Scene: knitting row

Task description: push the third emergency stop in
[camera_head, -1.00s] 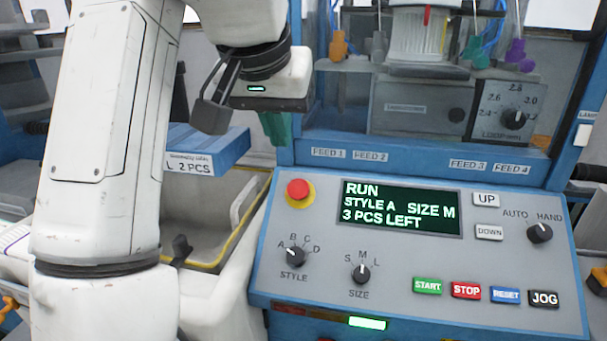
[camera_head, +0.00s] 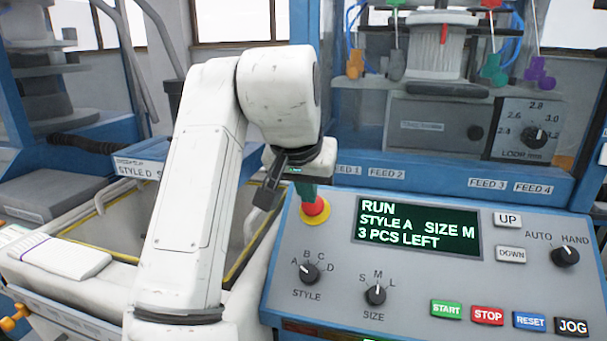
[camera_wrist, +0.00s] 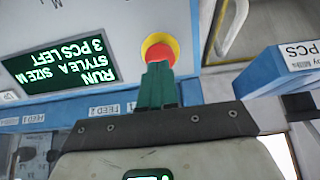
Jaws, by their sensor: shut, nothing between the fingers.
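A red emergency stop button (camera_head: 314,209) with a yellow collar sits at the left of a grey control panel (camera_head: 420,275). It also shows in the wrist view (camera_wrist: 164,48). My gripper (camera_head: 308,196) has its green fingers shut together and empty. The fingertips are right at the button's face and cover part of it, also in the wrist view (camera_wrist: 157,67). I cannot tell whether they touch or whether the button is pressed in. The panel's display (camera_head: 418,226) reads RUN, STYLE A, SIZE M, 3 PCS LEFT.
STYLE (camera_head: 309,273) and SIZE (camera_head: 375,294) knobs lie below the button. START, STOP, RESET and JOG keys line the panel's lower right. A yellow-edged bin (camera_head: 103,206) stands left of the panel, with white folded cloth (camera_head: 62,260) on its near side.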

